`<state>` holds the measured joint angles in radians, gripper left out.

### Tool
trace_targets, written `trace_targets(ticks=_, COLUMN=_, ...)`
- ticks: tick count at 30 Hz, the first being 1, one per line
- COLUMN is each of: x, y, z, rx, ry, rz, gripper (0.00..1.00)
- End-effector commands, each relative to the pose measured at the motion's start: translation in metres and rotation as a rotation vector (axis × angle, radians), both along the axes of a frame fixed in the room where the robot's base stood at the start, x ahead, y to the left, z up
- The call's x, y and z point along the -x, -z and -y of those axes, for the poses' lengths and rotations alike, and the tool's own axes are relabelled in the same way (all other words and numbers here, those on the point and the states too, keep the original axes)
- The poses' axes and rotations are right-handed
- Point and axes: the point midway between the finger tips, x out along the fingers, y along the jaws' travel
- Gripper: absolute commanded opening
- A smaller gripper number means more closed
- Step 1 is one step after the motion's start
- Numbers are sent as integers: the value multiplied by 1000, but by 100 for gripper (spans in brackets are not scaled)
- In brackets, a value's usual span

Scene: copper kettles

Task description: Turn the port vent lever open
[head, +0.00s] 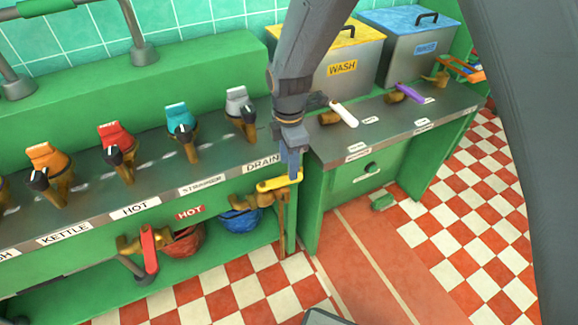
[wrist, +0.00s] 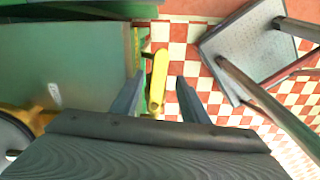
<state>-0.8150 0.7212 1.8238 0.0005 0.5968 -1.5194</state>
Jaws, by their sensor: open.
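A yellow lever (head: 279,184) sits on a brass pipe (head: 281,215) at the right end of the left green bench. I cannot read a label that names it as the port vent lever. It lies roughly level along the bench front. My gripper (head: 292,172) points down at the lever's right part in the head view. In the wrist view my gripper (wrist: 160,79) is open, with one finger on each side of the yellow lever (wrist: 157,84). Whether a finger touches it I cannot tell. The lever's pivot is partly hidden.
A red lever (head: 149,248) on a brass valve is at lower left. Several coloured tap knobs line the left counter. A white lever (head: 343,113) and a purple lever (head: 409,93) are on the right counter. Checkered floor (head: 470,180) is open at right.

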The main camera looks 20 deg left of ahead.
Motion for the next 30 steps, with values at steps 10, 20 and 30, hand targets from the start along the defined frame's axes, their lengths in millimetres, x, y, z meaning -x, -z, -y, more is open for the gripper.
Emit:
trace_targets(ticks=10, x=1, y=-36, z=0, rx=0, ry=0, rz=0, gripper=41)
trace_targets(ticks=20, x=-2, y=-34, z=3, rx=0, ry=3, rz=8, gripper=20)
trace_targets(ticks=30, x=-54, y=-11, z=86, rx=-107, ry=67, rz=238, gripper=0)
